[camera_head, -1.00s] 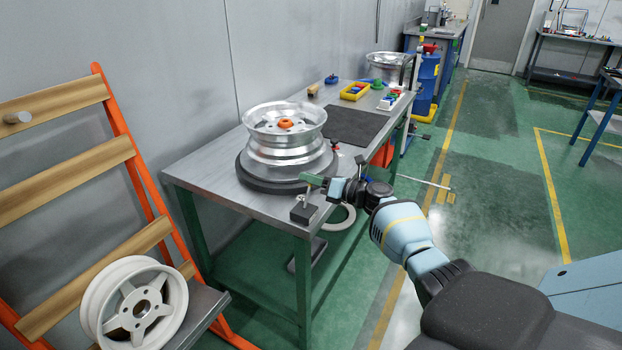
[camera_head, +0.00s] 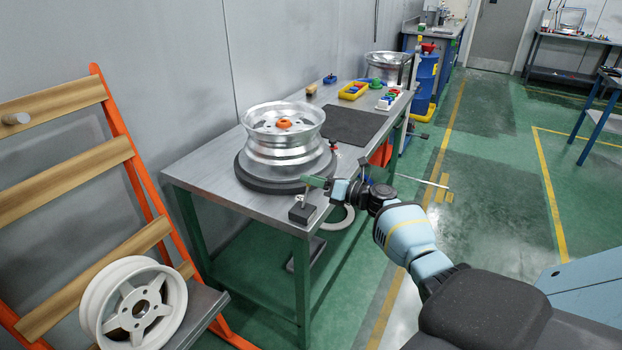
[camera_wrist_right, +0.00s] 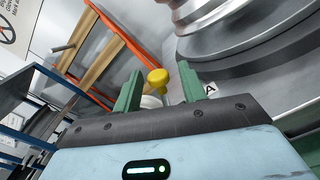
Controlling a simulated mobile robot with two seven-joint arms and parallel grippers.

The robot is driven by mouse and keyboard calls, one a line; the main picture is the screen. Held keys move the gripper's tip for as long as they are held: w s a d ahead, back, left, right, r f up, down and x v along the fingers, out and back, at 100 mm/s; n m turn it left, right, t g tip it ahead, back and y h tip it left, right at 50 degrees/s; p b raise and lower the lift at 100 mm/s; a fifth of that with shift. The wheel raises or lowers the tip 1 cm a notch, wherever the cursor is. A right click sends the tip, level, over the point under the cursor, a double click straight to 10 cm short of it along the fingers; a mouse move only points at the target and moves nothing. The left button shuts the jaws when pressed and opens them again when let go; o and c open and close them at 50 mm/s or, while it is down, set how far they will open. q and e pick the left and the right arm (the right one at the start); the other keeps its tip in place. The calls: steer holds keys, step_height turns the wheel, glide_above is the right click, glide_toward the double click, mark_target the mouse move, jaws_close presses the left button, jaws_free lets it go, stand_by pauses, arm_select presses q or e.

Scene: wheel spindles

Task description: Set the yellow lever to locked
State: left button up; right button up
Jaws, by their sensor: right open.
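The yellow lever's round knob (camera_wrist_right: 157,78) shows in the right wrist view. It sits between the two green fingers of my right gripper (camera_wrist_right: 158,88), with gaps visible on both sides. The gripper is open. In the head view my right gripper (camera_head: 313,182) is over the front corner of the workbench, above the lever's dark base block (camera_head: 302,213). A thin stalk rises from that block; the knob is hidden there behind the fingers. I cannot read the lever's position. My left gripper is not in view.
A silver wheel (camera_head: 284,150) with an orange centre stands on a dark round turntable (camera_head: 260,184) close to my right gripper. A white wheel (camera_head: 133,308) rests by the orange rack (camera_head: 113,115).

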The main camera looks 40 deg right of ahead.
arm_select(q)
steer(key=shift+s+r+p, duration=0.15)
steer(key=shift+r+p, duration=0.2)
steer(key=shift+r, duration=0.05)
arm_select(e)
steer(key=v, duration=0.6)
steer(key=shift+s, duration=0.25)
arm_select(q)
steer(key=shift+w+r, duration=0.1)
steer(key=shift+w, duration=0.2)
arm_select(e)
steer(key=shift+d, duration=0.1)
